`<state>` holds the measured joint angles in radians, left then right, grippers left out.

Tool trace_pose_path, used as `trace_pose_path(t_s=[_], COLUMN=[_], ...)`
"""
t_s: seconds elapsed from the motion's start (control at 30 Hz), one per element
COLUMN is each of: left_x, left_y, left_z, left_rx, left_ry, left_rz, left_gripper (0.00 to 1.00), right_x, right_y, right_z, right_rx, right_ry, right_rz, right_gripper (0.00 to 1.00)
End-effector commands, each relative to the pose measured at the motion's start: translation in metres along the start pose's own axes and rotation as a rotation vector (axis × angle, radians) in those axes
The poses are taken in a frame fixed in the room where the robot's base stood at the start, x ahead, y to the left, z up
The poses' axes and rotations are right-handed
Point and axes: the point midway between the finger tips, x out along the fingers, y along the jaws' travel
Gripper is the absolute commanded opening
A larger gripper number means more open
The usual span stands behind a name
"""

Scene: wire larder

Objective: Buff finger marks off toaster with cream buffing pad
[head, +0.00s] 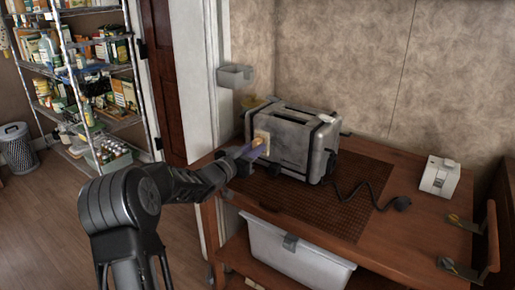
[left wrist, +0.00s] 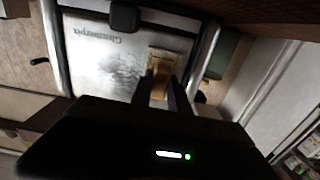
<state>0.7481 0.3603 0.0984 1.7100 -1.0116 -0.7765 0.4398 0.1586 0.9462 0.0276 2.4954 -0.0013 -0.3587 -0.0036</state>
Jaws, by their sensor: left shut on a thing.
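The silver toaster (head: 290,143) with black trim stands on a brown mat on the wooden table. It also fills the upper part of the left wrist view (left wrist: 95,45), upside down, with lettering and a cloudy grey patch of marks on its face. My left gripper (head: 250,149) is shut on the cream buffing pad (head: 262,135), holding it by its tan grip. The pad is up against the toaster's near left face; whether it touches is hard to tell. In the left wrist view the pad (left wrist: 174,55) sits beside the marks. My right gripper is out of view.
The dark mat (head: 350,205) has bare room in front of the toaster. A black cord (head: 360,187) runs right to its plug. A small white device (head: 440,176) stands at the table's right. A grey bin (head: 295,255) sits below; a wire shelf (head: 85,80) stands left.

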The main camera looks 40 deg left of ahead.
Motion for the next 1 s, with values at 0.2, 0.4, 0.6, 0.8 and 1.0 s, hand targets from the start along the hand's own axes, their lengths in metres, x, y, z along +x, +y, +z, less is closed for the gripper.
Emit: trace_pose_path(t_s=[0.2, 0.4, 0.6, 0.8, 1.0], left_x=[0.002, 0.002, 0.002, 0.000, 0.000], left_y=[-0.016, -0.018, -0.019, -0.028, -0.030], left_z=[-0.002, -0.001, -0.001, -0.001, 0.000], left_rx=[0.000, -0.001, -0.001, 0.000, -0.001], left_ry=[0.002, 0.002, 0.002, 0.002, 0.002], left_rz=[-0.003, -0.003, -0.004, -0.003, -0.002], left_gripper=[0.00, 0.00, 0.00, 0.00, 0.00], right_x=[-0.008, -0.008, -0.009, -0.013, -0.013], right_y=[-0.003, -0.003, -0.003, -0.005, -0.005], right_z=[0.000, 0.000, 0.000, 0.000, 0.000], right_rx=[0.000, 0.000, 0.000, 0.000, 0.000], right_ry=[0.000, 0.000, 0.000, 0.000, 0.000], right_rz=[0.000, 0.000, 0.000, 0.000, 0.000], right_gripper=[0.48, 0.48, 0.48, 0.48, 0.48])
